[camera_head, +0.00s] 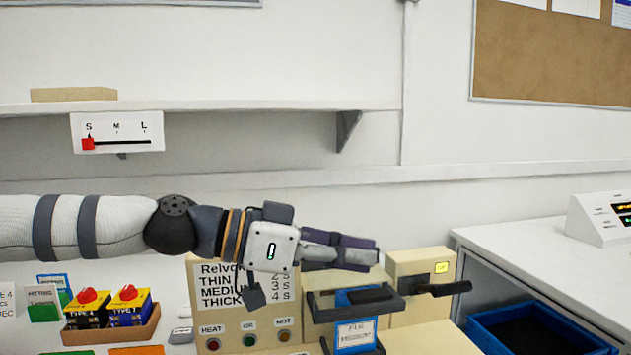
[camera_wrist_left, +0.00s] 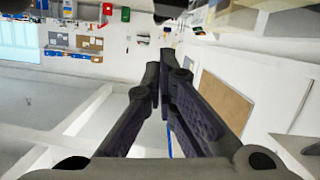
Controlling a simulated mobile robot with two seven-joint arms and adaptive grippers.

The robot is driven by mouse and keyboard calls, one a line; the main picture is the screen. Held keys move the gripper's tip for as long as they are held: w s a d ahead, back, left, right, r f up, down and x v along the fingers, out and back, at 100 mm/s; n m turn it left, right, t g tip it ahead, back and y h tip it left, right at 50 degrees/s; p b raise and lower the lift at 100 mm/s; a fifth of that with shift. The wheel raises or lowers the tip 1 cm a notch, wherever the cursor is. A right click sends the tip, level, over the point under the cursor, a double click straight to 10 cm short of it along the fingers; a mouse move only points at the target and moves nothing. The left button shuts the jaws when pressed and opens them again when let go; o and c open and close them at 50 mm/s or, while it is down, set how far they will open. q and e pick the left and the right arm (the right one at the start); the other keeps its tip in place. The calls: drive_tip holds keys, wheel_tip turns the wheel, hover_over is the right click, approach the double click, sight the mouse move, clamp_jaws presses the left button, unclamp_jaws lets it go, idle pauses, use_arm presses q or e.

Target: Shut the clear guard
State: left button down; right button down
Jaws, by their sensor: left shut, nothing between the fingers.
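I cannot make out the clear guard for certain in either view. The beige machine (camera_head: 318,305) stands at the lower middle of the head view, with dark jaw-like parts (camera_head: 352,303) and a black handle (camera_head: 450,288) to the right. My left gripper (camera_head: 374,251) reaches in from the left, above and in front of the machine, and hides part of its top. Its fingers point right and are shut with nothing between them. They also show in the left wrist view (camera_wrist_left: 165,72), with no machine part between them. My right gripper is not in view.
A timing panel (camera_head: 243,295) with lamps stands left of the jaws. A tray (camera_head: 112,325) holds yellow-and-blue boxes with red knobs. A shelf (camera_head: 230,106) with a slider sign (camera_head: 117,132) hangs above. A blue bin (camera_head: 540,330) is under the white bench at right.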

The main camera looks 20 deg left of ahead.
sight(357, 301)
use_arm(q)
drive_tip(key=shift+s+d+f+m, duration=0.2)
drive_tip(key=shift+f+m, duration=0.1)
drive_tip(key=shift+f, duration=0.25)
drive_tip(key=shift+s+d+f, duration=0.1)
drive_tip(key=shift+s+f, duration=0.1)
drive_tip(key=shift+f, duration=0.3)
drive_tip(key=shift+s+d+f, duration=0.1)
drive_tip(key=shift+s+f, duration=0.1)
drive_tip(key=shift+f, duration=0.25)
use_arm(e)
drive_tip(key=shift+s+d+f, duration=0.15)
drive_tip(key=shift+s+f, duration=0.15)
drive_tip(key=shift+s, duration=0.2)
